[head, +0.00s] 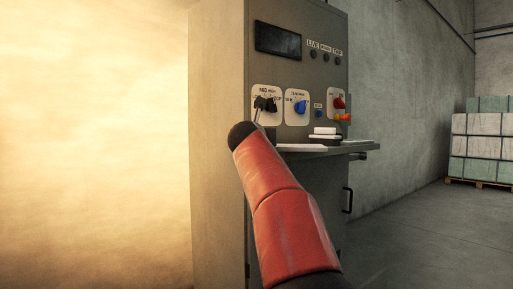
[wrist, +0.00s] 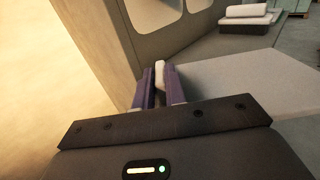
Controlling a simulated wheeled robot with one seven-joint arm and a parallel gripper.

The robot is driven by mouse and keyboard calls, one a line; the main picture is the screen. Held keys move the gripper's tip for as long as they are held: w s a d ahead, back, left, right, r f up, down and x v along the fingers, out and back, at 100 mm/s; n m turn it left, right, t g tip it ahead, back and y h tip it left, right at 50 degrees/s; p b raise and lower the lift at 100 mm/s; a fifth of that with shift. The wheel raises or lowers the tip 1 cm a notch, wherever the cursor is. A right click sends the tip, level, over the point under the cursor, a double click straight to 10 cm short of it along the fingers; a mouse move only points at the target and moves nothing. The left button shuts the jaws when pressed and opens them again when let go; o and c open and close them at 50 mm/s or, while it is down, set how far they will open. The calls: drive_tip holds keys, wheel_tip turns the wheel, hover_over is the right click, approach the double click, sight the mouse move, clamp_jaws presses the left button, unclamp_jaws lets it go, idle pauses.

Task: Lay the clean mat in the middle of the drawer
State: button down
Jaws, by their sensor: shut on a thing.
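In the wrist view my gripper (wrist: 157,78) has its two purple fingers close together, shut on a small white piece (wrist: 160,72). This looks like part of the clean mat, but most of its shape is hidden by the fingers. A flat pale surface (wrist: 235,80) runs right from just beside the fingers; I cannot tell whether it is the mat or the drawer. In the head view a thin white sheet (head: 302,148) lies at the ledge (head: 345,149) on the cabinet front, which may be the drawer.
A grey cabinet (head: 222,130) carries knobs and a dark screen (head: 278,40). A dark block with a white top (head: 324,132) stands on the ledge; it also shows in the wrist view (wrist: 245,12). Stacked pale blocks (head: 483,138) stand far right. The floor (head: 425,225) at right is clear.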

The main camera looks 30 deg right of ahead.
drive_tip(key=shift+f, duration=0.1)
drive_tip(key=c, duration=1.9)
unclamp_jaws()
drive_tip(key=shift+f, duration=0.1)
drive_tip(key=o, duration=0.4)
drive_tip(key=shift+o, duration=0.2)
drive_tip(key=shift+r, duration=0.25)
drive_tip(key=b+v, duration=0.1)
drive_tip(key=v, duration=1.1)
drive_tip(key=shift+a, duration=0.2)
